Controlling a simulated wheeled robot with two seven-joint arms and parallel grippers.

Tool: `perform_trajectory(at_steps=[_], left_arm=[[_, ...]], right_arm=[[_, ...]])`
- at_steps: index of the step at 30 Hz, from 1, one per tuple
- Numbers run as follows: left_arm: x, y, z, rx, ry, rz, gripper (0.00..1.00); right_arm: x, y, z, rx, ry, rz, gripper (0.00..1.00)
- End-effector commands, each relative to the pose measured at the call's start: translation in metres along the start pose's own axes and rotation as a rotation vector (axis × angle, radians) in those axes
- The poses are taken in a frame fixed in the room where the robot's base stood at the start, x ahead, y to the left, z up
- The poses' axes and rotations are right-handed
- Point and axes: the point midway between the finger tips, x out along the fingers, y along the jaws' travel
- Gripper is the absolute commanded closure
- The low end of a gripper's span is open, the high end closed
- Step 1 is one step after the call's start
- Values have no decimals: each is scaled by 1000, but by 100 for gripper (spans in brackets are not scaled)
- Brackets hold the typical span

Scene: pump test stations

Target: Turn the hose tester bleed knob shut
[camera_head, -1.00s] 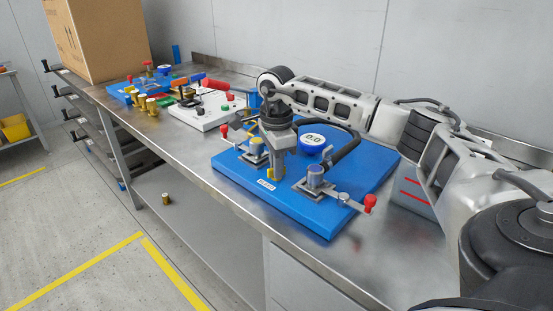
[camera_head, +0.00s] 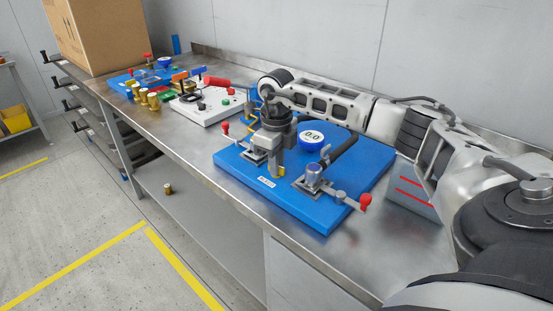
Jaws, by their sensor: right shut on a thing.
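The hose tester is a blue board (camera_head: 325,222) on the metal bench. Its yellow bleed knob (camera_head: 281,171) shows only in part at the board's front edge, beside a white label (camera_head: 267,182). My right gripper (camera_head: 277,168) points down from above and is shut on the bleed knob, hiding most of it. The knob's angle cannot be told. A round blue gauge (camera_head: 311,139) behind the gripper reads about 0.0. My left gripper is not in view.
A clamp with a red-tipped lever (camera_head: 365,204) and a black hose (camera_head: 342,149) are right of the gripper. Another red-tipped lever (camera_head: 225,127) is left. A white station (camera_head: 207,107), brass parts (camera_head: 153,101) and a cardboard box (camera_head: 107,35) stand farther left.

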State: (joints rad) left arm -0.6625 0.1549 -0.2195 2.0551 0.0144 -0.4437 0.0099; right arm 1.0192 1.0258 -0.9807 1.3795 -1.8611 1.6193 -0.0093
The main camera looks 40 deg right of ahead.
Motion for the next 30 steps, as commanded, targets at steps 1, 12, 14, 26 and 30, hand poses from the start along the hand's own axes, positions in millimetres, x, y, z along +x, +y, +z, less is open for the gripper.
perform_trajectory(at_steps=[1, 12, 14, 26, 30], left_arm=[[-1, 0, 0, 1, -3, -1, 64], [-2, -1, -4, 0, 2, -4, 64], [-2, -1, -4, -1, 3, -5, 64], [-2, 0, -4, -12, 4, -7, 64], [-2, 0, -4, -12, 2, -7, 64]], right_arm=[[-2, 0, 0, 31, -1, 0, 100], [-1, 0, 0, 182, -1, 0, 100], [-1, 0, 0, 191, -1, 0, 100], [-1, 0, 0, 206, -2, 0, 100], [-1, -1, 0, 206, -2, 0, 76]])
